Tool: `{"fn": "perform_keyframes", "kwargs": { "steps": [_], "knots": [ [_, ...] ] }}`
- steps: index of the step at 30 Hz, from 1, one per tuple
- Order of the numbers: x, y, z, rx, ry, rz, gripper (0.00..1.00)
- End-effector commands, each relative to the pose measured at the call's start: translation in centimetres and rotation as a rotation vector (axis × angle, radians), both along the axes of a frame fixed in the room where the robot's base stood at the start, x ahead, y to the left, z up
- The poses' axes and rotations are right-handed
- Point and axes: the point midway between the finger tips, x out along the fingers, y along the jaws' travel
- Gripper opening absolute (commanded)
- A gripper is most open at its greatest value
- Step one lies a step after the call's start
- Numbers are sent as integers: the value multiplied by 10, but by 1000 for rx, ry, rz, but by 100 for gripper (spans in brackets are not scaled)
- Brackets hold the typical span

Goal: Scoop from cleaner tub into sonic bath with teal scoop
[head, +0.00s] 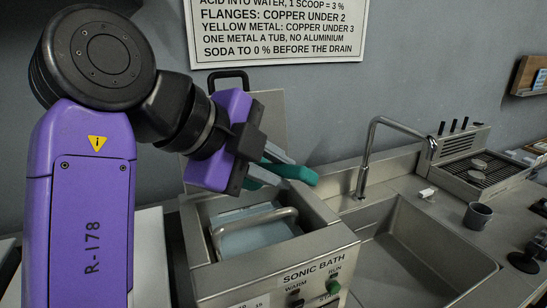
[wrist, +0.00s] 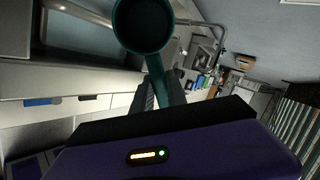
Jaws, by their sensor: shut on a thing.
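My gripper (head: 264,171) is shut on the teal scoop (head: 291,171), held in the air above the back of the sonic bath (head: 318,251). In the wrist view the scoop's round bowl (wrist: 143,24) is at the top, with its handle (wrist: 171,86) running down between the fingers. The inside of the bowl looks dark; I cannot tell whether it holds anything. The bath is an open steel box with pale blue liquid (head: 262,237) and a curved metal bar across its opening. I cannot make out a cleaner tub in either view.
The bath's lid stands raised behind it, with a black handle (head: 229,76). To the right are a steel sink (head: 420,255), a tall faucet (head: 368,150), a grey cup (head: 478,215) and a slatted steel unit (head: 478,165). A sign (head: 280,30) hangs on the wall.

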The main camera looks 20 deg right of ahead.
Motion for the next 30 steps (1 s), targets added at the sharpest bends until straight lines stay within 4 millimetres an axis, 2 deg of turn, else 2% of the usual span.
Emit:
{"fn": "perform_keyframes", "kwargs": {
  "steps": [1, 30],
  "knots": [
    [1, -1, 9, 29, 15, 2, 0],
    [20, -32, 51, 597, 391, 39, 0]
  ]
}}
